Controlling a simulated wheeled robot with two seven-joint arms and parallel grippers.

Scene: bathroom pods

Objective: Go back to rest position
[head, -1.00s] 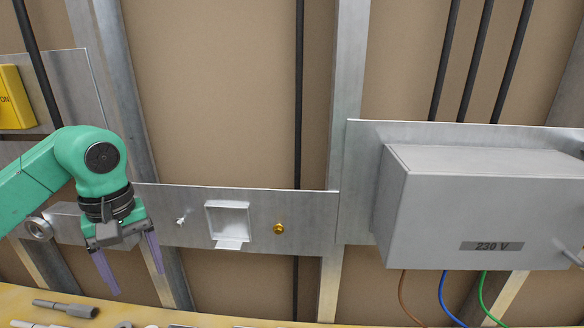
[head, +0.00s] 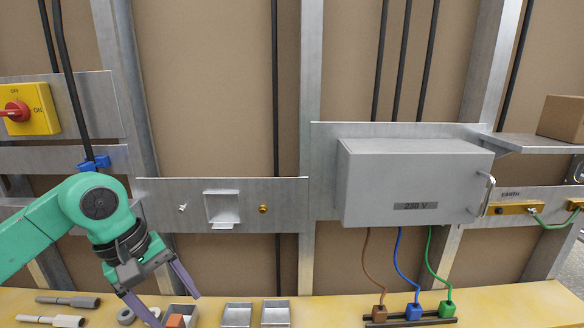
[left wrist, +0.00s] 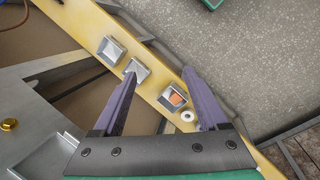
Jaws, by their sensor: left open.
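My left gripper (head: 160,294) is open and empty, with its purple fingers spread and pointing down over the left part of the yellow bench. In the left wrist view the open fingers (left wrist: 158,100) point toward the bench, with small metal trays in line with them. One tray (head: 192,313) holds an orange piece (head: 175,321), which also shows in the left wrist view (left wrist: 176,99). My right gripper is not in view.
A grey 230 V box (head: 415,180) juts from the wall at centre right. A red-and-yellow switch (head: 40,108) is at the left. Tools (head: 68,301) lie on the yellow bench (head: 340,308), which also carries two more trays (head: 237,315) and wire ends.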

